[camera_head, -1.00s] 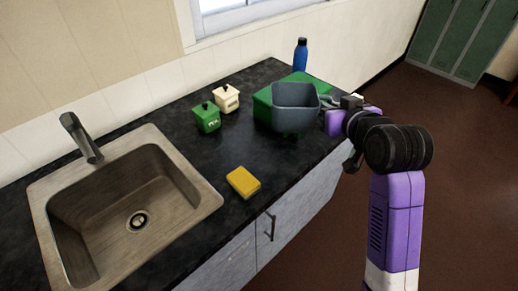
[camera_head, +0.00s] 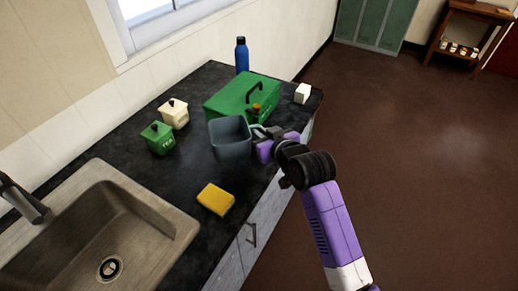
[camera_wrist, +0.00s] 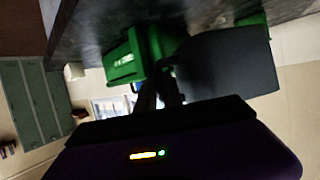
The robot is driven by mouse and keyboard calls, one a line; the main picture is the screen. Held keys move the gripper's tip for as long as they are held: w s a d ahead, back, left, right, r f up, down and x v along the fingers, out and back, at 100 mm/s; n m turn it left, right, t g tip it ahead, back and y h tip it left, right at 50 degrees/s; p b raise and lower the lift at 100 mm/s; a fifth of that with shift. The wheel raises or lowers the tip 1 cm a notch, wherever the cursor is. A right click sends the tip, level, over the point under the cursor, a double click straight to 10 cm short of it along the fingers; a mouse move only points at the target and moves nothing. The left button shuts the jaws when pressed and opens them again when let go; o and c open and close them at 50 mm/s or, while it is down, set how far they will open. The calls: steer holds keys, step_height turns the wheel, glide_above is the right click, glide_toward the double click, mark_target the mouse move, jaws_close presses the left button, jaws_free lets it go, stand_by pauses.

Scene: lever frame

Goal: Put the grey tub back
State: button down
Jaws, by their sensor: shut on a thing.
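The grey tub (camera_head: 230,143) is an open-topped container, upright, over the dark counter just in front of the green box. My gripper (camera_head: 263,137) is shut on its right side. In the wrist view the tub (camera_wrist: 228,66) is a dark shape beside my gripper's fingers (camera_wrist: 160,94). I cannot tell whether its base touches the counter or hangs slightly above it.
The green box (camera_head: 240,97) with a handle stands behind the tub, with a blue bottle (camera_head: 242,55) and a white block (camera_head: 302,93) nearby. Green (camera_head: 157,138) and cream (camera_head: 174,113) canisters, a yellow sponge (camera_head: 215,199) and the sink (camera_head: 110,225) lie left. A shelf (camera_head: 468,42) stands far right.

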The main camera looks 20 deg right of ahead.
steer(key=shift+f, duration=3.65)
steer(key=shift+f, duration=0.15)
steer(key=c, duration=1.5)
jaws_free()
steer(key=shift+r+p, duration=0.25)
steer(key=shift+p, duration=0.1)
steer(key=shift+s, duration=0.4)
steer(key=b+v, duration=0.1)
steer(key=v, duration=1)
steer(key=shift+s+d+b, duration=0.1)
steer(key=shift+s+b, duration=0.05)
steer(key=shift+b, duration=0.15)
